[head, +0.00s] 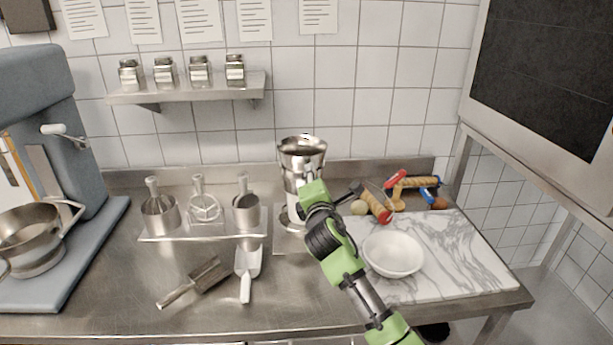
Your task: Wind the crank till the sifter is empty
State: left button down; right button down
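The sifter (301,152) is a shiny metal canister with a wide flared top, upright at the back middle of the steel counter. Its contents cannot be made out from here. My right arm reaches in from the bottom right, and its end, with the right gripper (312,187), is right in front of the sifter's body. The arm covers the sifter's lower part, and the fingers cannot be made out. A dark bar (350,193) sticks out to the right beside the arm's end; I cannot tell whether it is the crank. My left gripper is not in view.
A white bowl (393,252) stands on the marble slab (465,255) at right, with a rolling pin and several small items behind it. A rack (160,238) with metal tools, a scoop (247,268) and a scraper (192,283) lie left. A mixer (62,130) fills the far left.

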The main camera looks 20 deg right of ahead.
jog(key=shift+s+d+f+m+b, duration=0.15)
jog(key=shift+d+f+m+b, duration=0.25)
jog(key=shift+m, duration=0.85)
jog(key=shift+s+d+f+m+b, duration=0.15)
jog(key=shift+d+f+m+b, duration=0.3)
jog(key=shift+m, duration=0.85)
jog(key=shift+s+d+f+m+b, duration=0.2)
jog(key=shift+d+f+m, duration=0.3)
jog(key=shift+m, duration=0.75)
jog(key=shift+d, duration=0.1)
jog(key=c, duration=2)
grip_release()
jog(key=shift+o, duration=0.2)
jog(key=shift+r, duration=0.1)
jog(key=v, duration=1.2)
